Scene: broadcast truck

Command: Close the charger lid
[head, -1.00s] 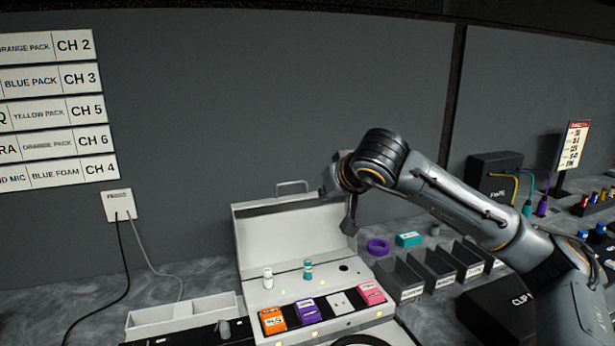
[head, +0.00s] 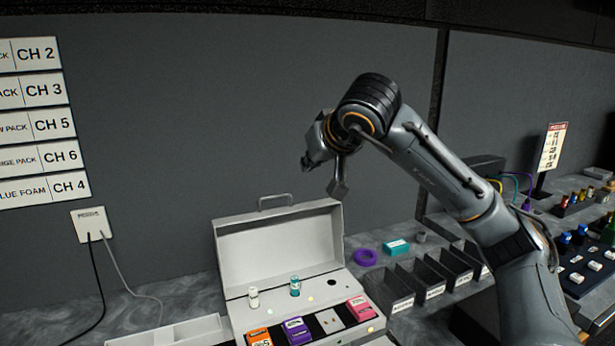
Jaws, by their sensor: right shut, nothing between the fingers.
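The charger is a light grey case with its lid (head: 275,240) standing open, tilted up at the back, with a handle (head: 275,201) on its top edge. The charger base (head: 240,322) holds an orange pack (head: 259,338), a purple pack (head: 297,331) and a pink pack (head: 361,308) in a row, with a white slot plate between purple and pink. Two small bottle-shaped items, one white (head: 253,297) and one teal (head: 295,286), stand behind them. My right gripper (head: 308,163) is shut and empty, above and behind the lid, not touching it. My left gripper is out of view.
Black labelled bins (head: 420,280) stand right of the charger, with a purple ring (head: 365,257) and a teal box (head: 396,247) behind. A white tray (head: 180,332) lies at left. A wall outlet plate (head: 91,225) has cables hanging down.

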